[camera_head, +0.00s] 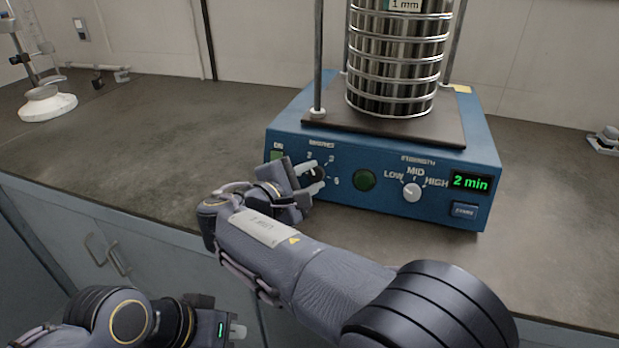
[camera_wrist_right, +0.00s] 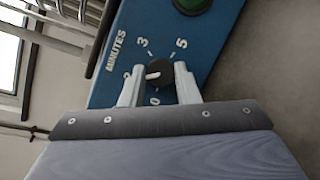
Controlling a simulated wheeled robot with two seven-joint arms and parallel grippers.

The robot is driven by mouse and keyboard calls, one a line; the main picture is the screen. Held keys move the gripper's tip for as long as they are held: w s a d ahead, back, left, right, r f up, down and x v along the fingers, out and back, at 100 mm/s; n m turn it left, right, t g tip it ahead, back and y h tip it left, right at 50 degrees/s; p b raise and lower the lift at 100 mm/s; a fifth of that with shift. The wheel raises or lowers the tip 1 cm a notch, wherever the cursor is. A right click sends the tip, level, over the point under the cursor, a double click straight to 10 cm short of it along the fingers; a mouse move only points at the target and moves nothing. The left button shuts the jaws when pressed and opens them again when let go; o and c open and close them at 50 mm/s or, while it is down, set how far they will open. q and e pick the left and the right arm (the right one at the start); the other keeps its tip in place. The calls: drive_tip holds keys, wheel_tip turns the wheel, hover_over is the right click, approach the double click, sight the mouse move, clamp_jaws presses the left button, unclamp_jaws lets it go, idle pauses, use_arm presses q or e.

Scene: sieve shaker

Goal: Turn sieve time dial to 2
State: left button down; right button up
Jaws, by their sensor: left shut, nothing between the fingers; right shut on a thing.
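The blue sieve shaker (camera_head: 400,190) stands on the bench. Its dark minutes dial (camera_head: 318,173) is at the left of the front panel. My right gripper (camera_head: 312,174) is shut on the dial, one finger on each side. In the right wrist view the dial (camera_wrist_right: 160,68) sits between the gripper's fingertips (camera_wrist_right: 159,75), and its white pointer points left, toward the 2, which a finger partly covers. The green display (camera_head: 470,182) reads "2 min". My left gripper (camera_head: 236,330) is shut and empty at the lower left, away from the shaker.
A stack of metal sieves (camera_head: 397,60) stands on top between rods. A white-based stand (camera_head: 47,103) is far left.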

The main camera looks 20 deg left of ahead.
drive_tip(key=shift+f, duration=0.1)
idle(0.3)
drive_tip(key=o, duration=1)
drive_tip(key=shift+c, duration=0.2)
drive_tip(key=shift+s, duration=0.1)
drive_tip(key=p+v, duration=0.1)
drive_tip(key=v, duration=0.6)
drive_tip(key=shift+s+a, duration=0.2)
drive_tip(key=shift+s, duration=0.1)
